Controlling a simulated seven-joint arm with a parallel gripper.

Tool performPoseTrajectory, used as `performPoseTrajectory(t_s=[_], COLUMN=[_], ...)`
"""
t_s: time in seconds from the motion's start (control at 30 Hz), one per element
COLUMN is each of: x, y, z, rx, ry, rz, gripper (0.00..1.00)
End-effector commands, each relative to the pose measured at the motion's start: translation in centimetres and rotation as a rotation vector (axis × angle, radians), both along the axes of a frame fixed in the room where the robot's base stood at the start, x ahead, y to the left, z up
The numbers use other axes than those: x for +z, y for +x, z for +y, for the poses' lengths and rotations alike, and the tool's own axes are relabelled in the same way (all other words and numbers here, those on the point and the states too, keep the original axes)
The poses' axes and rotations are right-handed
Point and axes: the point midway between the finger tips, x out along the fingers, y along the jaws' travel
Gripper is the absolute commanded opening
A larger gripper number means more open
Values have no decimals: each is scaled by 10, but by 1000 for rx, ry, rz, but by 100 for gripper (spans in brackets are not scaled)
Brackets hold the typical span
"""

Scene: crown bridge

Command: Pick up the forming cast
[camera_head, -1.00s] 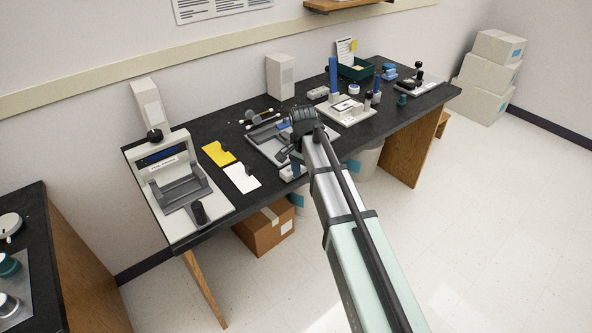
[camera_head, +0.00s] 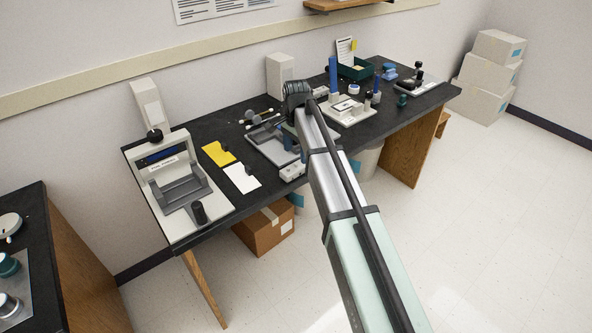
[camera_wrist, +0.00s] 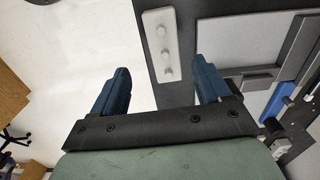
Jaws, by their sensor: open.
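A pale block with three round knobs, which looks like the forming cast, lies near the bench's front edge in the head view (camera_head: 292,172). In the wrist view this block (camera_wrist: 160,46) is upright in the picture, ahead of the fingertips and between their lines. My gripper (camera_wrist: 165,70) is open, with two blue fingers apart and nothing between them. In the head view my gripper (camera_head: 289,143) is above the grey tray, behind the block, and partly hidden by my arm. The block is apart from the fingers.
A grey tray (camera_head: 264,146) sits beside the block. A white card (camera_head: 241,178) and a yellow card (camera_head: 218,153) lie to its left, beside a white-framed device (camera_head: 170,204). A white fixture (camera_head: 349,116) with a blue column stands to the right. Bare floor lies beyond the front edge.

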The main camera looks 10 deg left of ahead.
Motion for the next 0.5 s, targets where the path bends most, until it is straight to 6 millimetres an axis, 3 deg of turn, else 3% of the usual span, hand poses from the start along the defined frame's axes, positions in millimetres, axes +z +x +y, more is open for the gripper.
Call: performPoseTrajectory(t_s=[0.5], x=[-32], y=[4], z=[1], rx=[0], ry=[-1], rz=[2], gripper=[77])
